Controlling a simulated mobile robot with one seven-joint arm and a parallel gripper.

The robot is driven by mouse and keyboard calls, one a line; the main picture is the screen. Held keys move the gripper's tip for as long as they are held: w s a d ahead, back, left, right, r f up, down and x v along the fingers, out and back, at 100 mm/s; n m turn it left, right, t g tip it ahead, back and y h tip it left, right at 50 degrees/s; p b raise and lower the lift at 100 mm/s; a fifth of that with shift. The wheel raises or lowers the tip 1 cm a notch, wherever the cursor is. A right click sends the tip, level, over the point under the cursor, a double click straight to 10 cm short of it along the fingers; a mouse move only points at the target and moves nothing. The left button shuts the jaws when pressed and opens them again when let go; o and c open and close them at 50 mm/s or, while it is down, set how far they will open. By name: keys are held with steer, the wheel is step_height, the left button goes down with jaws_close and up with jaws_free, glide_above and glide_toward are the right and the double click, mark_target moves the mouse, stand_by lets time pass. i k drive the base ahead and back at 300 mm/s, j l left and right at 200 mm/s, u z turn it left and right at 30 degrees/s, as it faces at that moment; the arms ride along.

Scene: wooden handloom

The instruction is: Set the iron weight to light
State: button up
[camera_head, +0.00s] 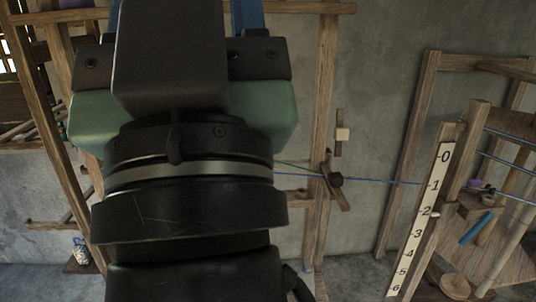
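My gripper (182,60) fills the upper left of the head view, seen from behind. It has a green and black body with two blue parts going up at its sides. Its fingertips are hidden or out of frame, so I cannot tell whether it is open or what is between them. No iron weight can be named for certain. A small dark lump (336,180) sits on a tilted wooden lever (333,190) at the post right of my arm. No "light" marking is readable.
A wooden post (322,90) stands close right of my arm. A thin blue cord (385,181) runs right from the lever. A white scale (424,213) numbered 0 to 6 stands on the right frame, near a blue cylinder (475,228). Bare wall shows between post and frame.

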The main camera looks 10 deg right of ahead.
mark_target(336, 179)
steer(key=i+z, duration=0.75)
steer(key=i, duration=0.1)
